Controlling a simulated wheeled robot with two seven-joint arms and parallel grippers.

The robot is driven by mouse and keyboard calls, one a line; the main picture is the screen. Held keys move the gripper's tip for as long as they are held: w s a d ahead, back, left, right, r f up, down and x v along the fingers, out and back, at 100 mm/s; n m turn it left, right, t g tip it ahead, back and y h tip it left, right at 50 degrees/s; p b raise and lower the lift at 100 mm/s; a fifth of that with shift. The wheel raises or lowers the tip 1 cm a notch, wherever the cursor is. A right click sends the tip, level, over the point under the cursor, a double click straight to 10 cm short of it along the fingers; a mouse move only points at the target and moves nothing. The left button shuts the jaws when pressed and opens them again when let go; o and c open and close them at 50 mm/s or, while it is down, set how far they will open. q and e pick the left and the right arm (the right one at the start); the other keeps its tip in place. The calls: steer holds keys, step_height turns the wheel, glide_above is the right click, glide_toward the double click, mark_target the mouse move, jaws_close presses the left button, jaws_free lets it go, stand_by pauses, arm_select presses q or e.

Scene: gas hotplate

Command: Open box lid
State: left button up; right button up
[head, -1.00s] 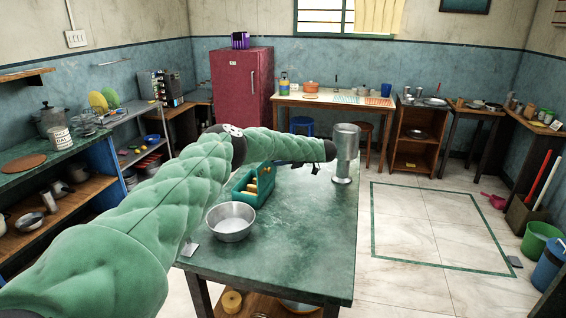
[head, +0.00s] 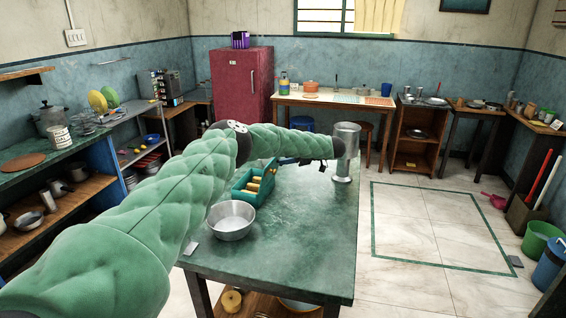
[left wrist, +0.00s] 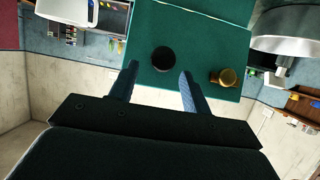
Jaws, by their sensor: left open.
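I make out no clearly lidded box. A teal open-topped holder (head: 243,191) with yellow pieces in it stands on the green table, partly behind my left arm. My left gripper (head: 322,165) is small and dark in the head view, over the far part of the table and just left of a tall steel container (head: 345,165). In the left wrist view the gripper (left wrist: 158,72) is open and empty. Between and beyond its fingers is a teal surface (left wrist: 195,25) with a dark round spot (left wrist: 163,58) and a gold cup-like piece (left wrist: 224,77). My right gripper is not seen.
A steel bowl (head: 231,222) sits on the green table (head: 290,250) near its left edge. A large metal vessel (left wrist: 290,35) shows at the right of the left wrist view. The table's front right is clear. Open floor lies to the right.

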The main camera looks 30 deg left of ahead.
arm_select(q)
steer(key=b+v, duration=0.1)
steer(key=v, duration=0.3)
steer(key=shift+d, duration=0.3)
steer(key=shift+c, duration=0.2)
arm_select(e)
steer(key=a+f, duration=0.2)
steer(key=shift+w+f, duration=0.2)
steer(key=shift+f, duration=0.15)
